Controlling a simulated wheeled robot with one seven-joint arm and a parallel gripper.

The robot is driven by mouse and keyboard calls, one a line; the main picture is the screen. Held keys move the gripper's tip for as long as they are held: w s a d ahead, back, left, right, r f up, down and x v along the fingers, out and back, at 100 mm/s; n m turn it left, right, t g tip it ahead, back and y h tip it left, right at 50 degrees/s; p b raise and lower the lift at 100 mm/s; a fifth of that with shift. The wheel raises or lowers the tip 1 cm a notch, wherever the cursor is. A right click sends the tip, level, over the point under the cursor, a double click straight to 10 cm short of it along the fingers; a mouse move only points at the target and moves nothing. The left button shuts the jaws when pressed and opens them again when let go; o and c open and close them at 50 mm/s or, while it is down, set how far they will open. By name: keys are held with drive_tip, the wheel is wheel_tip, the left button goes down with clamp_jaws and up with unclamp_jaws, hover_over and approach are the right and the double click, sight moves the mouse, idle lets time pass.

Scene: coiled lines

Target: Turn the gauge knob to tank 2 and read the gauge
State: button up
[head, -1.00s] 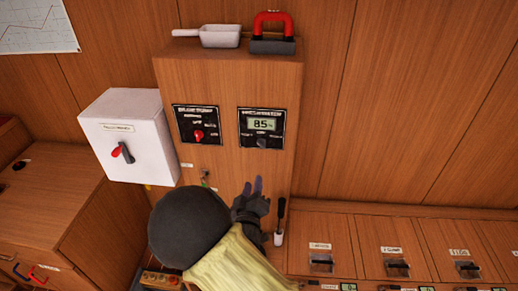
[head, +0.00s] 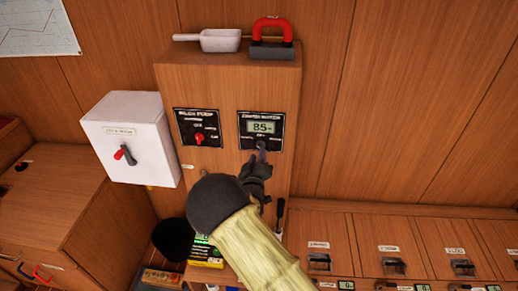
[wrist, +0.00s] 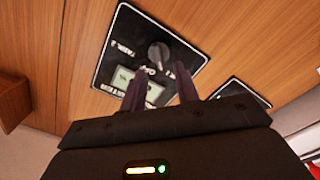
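The gauge panel (head: 244,119) is a black plate on the upright wooden cabinet, with a lit display (head: 262,126) that seems to read 85; a decimal point or unit is unclear. Its dark round knob (wrist: 158,52) is below the display. My gripper (head: 261,157) is raised at the panel's lower edge. In the wrist view my gripper (wrist: 160,76) is open, its two fingers apart, with the knob just beyond and between the tips. Contact is not visible.
A second panel with a red knob (head: 199,138) is to the left. A white switch box (head: 131,140) is further left. A scoop (head: 218,40) and a red-handled block (head: 272,40) are on the cabinet top. Drawers (head: 395,242) line the lower right.

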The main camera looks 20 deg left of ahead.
sight(260, 146)
drive_tip(key=x, duration=0.3)
drive_tip(key=shift+w+p, duration=0.3)
drive_tip(key=shift+w, duration=0.05)
clamp_jaws()
